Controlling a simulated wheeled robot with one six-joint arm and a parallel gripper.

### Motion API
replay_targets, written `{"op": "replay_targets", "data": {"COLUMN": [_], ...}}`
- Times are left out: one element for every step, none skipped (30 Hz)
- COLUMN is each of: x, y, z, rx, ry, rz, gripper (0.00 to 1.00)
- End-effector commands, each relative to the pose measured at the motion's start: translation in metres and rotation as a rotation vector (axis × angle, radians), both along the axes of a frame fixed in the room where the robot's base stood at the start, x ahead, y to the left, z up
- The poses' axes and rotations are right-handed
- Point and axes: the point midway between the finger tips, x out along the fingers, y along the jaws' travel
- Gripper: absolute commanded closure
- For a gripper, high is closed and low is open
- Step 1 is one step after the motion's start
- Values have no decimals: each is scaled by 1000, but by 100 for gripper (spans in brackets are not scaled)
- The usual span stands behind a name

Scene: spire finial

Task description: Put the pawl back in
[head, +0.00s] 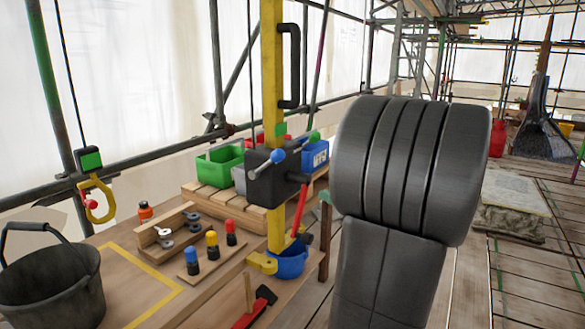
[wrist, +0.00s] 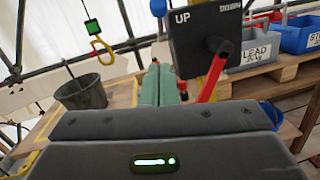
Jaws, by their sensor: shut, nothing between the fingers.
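A black box (head: 275,177) is mounted on an upright yellow post (head: 271,75). A blue-knobbed lever (head: 264,160) sticks out of its front, a second blue-tipped rod out of its upper right, and a red handle (head: 299,212) hangs at its right. I cannot tell for sure which part is the pawl. In the wrist view the box (wrist: 190,62) is marked UP, with the blue knob (wrist: 158,7) at its upper left. My gripper (wrist: 160,68) is shut and empty, its green fingers together, below and left of the box in that view. My arm hides the area right of the post in the head view.
Green (head: 220,165) and blue bins stand on a pallet behind. A blue pot (head: 288,262) sits by the post's foot.

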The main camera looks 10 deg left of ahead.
Motion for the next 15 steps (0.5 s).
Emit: {"op": "replay_targets", "data": {"x": [0,0,0,0,0,0,1,2,3,4,5,8,10,11,15], "y": [0,0,0,0,0,1,2,3,5,8,11,16,20,24,30], "z": [0,0,0,0,0,0,0,0,0,1,1,1,1,2,3], "rx": [0,0,0,0,0,0,0,0,0,0,0,0,0,0,0], "ry": [0,0,0,0,0,0,0,0,0,0,-1,1,1,1,1], "rz": [0,0,0,0,0,0,0,1,1,3,4,3,4,5,4], "gripper": [100,100,100,100,100,100,100,100,100,100,100,100,100,100,100]}}
